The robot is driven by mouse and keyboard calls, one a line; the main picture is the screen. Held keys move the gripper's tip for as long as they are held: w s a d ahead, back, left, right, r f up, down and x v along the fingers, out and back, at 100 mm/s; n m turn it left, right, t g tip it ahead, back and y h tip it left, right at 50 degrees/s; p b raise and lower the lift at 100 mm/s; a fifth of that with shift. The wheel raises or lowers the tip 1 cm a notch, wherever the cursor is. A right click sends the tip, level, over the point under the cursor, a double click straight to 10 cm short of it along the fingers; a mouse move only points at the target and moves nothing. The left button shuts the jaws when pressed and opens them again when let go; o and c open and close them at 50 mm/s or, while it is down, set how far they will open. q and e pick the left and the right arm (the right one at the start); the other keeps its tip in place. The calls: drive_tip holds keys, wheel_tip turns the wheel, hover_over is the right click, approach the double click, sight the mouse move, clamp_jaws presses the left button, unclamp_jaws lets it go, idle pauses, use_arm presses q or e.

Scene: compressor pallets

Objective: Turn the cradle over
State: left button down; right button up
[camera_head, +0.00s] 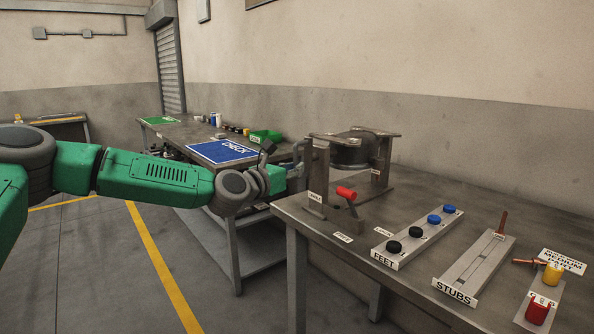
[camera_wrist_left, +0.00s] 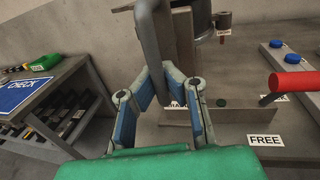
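The cradle (camera_head: 317,175) is a brown-grey metal frame on the near table, with a dark round compressor body (camera_head: 350,152) held between its uprights. A lever with a red grip (camera_head: 346,192) stands at its front, by labels reading FREE (camera_head: 342,237) and LOCK (camera_head: 383,232). My left gripper (camera_head: 294,170) is at the cradle's left side. In the left wrist view its fingers (camera_wrist_left: 164,85) are apart, with a grey bent bar (camera_wrist_left: 149,40) of the cradle between them. I cannot tell whether they touch it. My right gripper is out of view.
On the near table are a FEET rack (camera_head: 415,238) with black and blue pucks, a STUBS tray (camera_head: 475,266), and red and yellow cups (camera_head: 538,308). A farther table on the left holds a blue CHECK mat (camera_head: 222,151) and a green bin (camera_head: 265,136).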

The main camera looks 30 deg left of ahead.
use_arm(q)
drive_tip(key=shift+s+d+f, duration=0.1)
drive_tip(key=shift+s+f, duration=0.05)
drive_tip(key=shift+f, duration=0.5)
drive_tip(key=c, duration=1.6)
unclamp_jaws()
drive_tip(key=shift+c, duration=0.2)
drive_tip(key=shift+o, duration=0.2)
drive_tip(key=shift+a+r, duration=0.2)
drive_tip(key=shift+r, duration=0.1)
drive_tip(key=s+a, duration=0.2)
drive_tip(key=s, duration=0.9)
drive_tip(key=shift+s+a, duration=0.2)
drive_tip(key=shift+s, duration=0.1)
drive_tip(key=shift+f, duration=0.1)
